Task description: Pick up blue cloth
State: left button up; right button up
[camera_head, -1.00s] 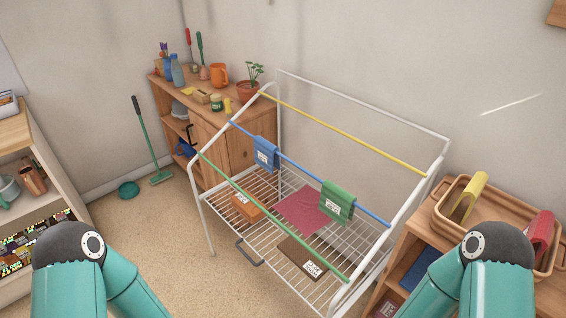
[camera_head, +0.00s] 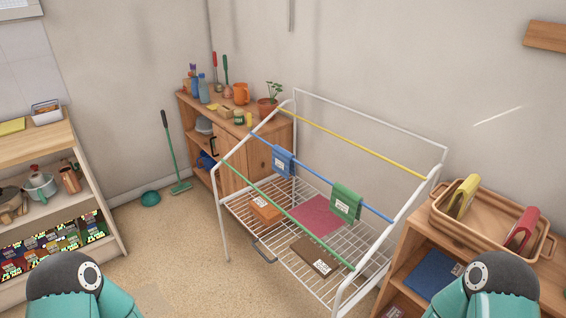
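A small blue cloth (camera_head: 283,162) with a white label hangs folded over the blue bar (camera_head: 320,179) of the white drying rack (camera_head: 221,215). A second blue folded item (camera_head: 430,273), maybe also cloth, lies in the right shelf with a pale label. A green cloth (camera_head: 346,202) hangs farther right on the blue bar. Only the upper bends of my two teal arms show at the bottom corners. Neither gripper is in view.
On the rack's wire shelf lie an orange item (camera_head: 265,209), a dark red cloth (camera_head: 317,216) and a brown item (camera_head: 314,255). A basket (camera_head: 438,215) with yellow and red cloths tops the right shelf. Open floor (camera_head: 180,240) lies left of the rack.

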aim_at(282, 164)
jog(key=u, duration=0.2)
jog(key=i, duration=1.1)
jog(key=z, duration=3.75)
jog(key=i, duration=0.15)
jog(key=z, duration=0.15)
jog(key=k, duration=1)
